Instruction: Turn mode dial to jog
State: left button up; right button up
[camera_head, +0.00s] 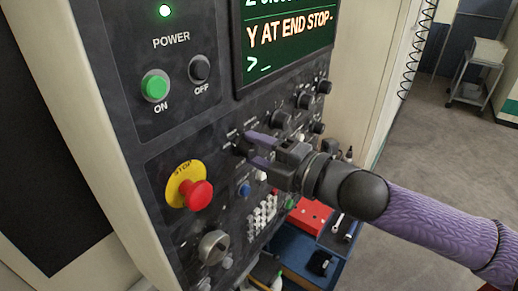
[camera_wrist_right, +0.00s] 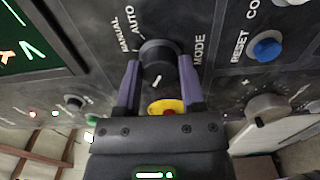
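The mode dial (camera_wrist_right: 158,54) is a dark round knob on the black control panel, with MANUAL, AUTO and MODE lettered around it in the right wrist view. I cannot read a jog label, and the dial's setting is unclear. My right gripper (camera_wrist_right: 160,66) has its two purple fingers on either side of the dial, with the fingertips against its sides. In the head view the right gripper (camera_head: 252,148) reaches the panel from the right and partly covers the dial (camera_head: 241,146). My left gripper is not in view.
A red stop button (camera_head: 199,195) on a yellow plate sits below left of the dial. A blue reset button (camera_wrist_right: 267,47) and other knobs (camera_head: 281,120) are close by. The screen (camera_head: 285,40) reads Y AT END STOP. A blue cart (camera_head: 300,255) stands below right.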

jog(key=o, duration=0.4)
jog(key=shift+s+d+f, duration=0.1)
jog(key=shift+s+d, duration=0.1)
jog(key=shift+d, duration=0.1)
jog(key=b+v, duration=0.2)
jog(key=v, duration=0.7)
jog(key=shift+s+d, duration=0.1)
